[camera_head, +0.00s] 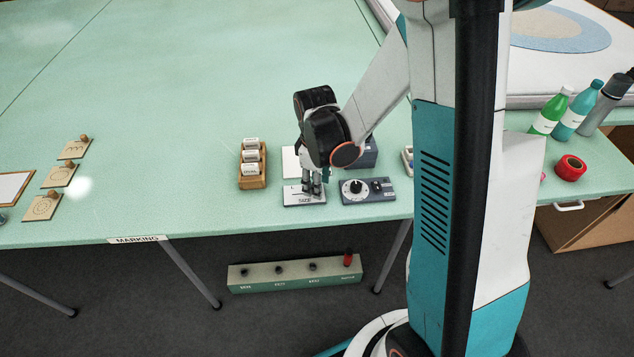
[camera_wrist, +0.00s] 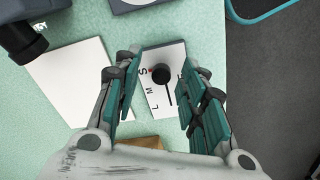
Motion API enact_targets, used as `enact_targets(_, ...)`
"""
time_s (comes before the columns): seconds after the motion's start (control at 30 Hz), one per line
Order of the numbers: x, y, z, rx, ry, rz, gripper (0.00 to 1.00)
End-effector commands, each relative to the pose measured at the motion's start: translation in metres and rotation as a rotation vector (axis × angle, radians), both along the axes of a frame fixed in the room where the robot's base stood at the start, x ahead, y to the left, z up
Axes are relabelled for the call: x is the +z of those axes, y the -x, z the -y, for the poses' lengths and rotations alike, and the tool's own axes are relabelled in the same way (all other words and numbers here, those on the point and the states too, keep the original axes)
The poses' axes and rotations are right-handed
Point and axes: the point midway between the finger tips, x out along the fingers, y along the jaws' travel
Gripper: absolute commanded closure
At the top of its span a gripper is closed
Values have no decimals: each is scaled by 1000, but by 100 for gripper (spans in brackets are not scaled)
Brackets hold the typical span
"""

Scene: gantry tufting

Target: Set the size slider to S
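The size slider is a pale plate (camera_wrist: 151,98) on the green table, with the letters L, M and S along one side and a dark slot. Its round black knob (camera_wrist: 160,74) is at the S end of the slot, beside a small red mark. In the head view the plate (camera_head: 292,197) lies near the table's front edge, partly hidden by my gripper (camera_head: 312,189). In the wrist view my gripper (camera_wrist: 161,70) is open, one finger on each side of the knob, with visible gaps between fingers and knob.
A grey panel with a dial (camera_head: 355,188) lies just right of the slider. A wooden rack (camera_head: 247,180) of white blocks stands to the left. A white sheet (camera_wrist: 68,82) lies beside the plate. Bottles and a red roll (camera_head: 570,168) stand farther right.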

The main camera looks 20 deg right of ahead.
Motion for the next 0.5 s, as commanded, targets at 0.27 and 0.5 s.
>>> enact_targets(0.27, 42, 2, -1, 0, 0, 0, 62)
enact_targets(0.5, 83, 3, -2, 0, 1, -1, 62)
